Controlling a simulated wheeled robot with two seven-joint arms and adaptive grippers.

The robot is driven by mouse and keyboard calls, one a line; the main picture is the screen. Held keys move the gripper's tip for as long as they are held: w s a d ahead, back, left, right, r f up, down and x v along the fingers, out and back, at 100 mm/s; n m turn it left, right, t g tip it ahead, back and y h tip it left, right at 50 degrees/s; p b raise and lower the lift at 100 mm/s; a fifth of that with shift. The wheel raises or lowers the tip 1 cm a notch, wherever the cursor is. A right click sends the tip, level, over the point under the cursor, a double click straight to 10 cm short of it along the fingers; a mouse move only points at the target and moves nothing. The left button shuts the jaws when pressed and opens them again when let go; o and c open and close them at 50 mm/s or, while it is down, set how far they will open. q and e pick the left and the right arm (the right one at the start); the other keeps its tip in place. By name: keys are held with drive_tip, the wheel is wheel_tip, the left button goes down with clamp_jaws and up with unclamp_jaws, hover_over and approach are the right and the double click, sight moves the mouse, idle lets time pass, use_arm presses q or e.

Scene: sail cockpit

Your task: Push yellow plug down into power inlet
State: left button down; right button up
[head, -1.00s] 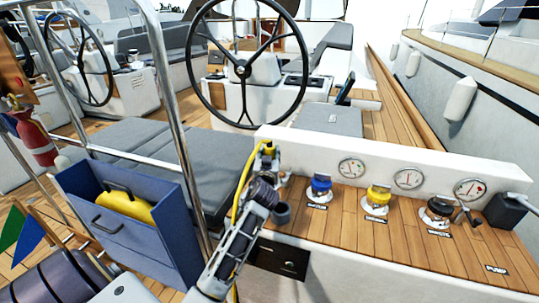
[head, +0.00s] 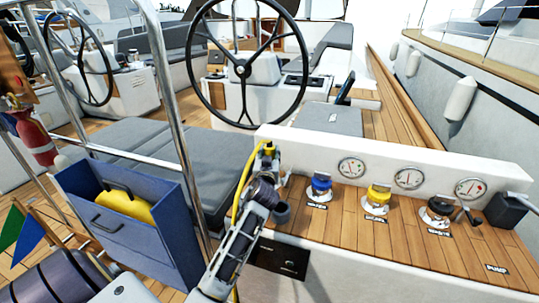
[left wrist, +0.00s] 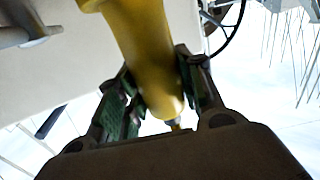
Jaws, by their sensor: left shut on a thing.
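The yellow plug (left wrist: 143,50) fills the middle of the left wrist view, between the two fingers of my left gripper (left wrist: 150,95). In the head view my left gripper (head: 267,163) is at the left end of the wooden console, shut on the plug. Only a little yellow of the plug (head: 268,146) shows there at the gripper's tip. A yellow cable (head: 240,187) arcs down on its left side. I cannot make out the power inlet; my gripper and arm cover that corner. I cannot tell how deep the plug sits. My right gripper is not in view.
Blue (head: 320,186), yellow (head: 377,199) and black (head: 438,210) switches stand on the wooden console (head: 400,245), right of my gripper. Gauges line the white upright panel (head: 330,145) behind. A steel rail post (head: 180,120) and a blue box (head: 130,225) are at left.

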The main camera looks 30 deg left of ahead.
use_arm(q)
drive_tip(key=shift+f, duration=0.35)
drive_tip(key=c, duration=1.2)
unclamp_jaws()
drive_tip(key=shift+f, duration=0.1)
drive_tip(key=shift+s, duration=0.15)
drive_tip(key=b+v, duration=0.1)
drive_tip(key=v, duration=1)
drive_tip(key=shift+b, duration=0.3)
drive_tip(key=shift+d+f, duration=0.1)
drive_tip(key=shift+f, duration=0.05)
idle(0.5)
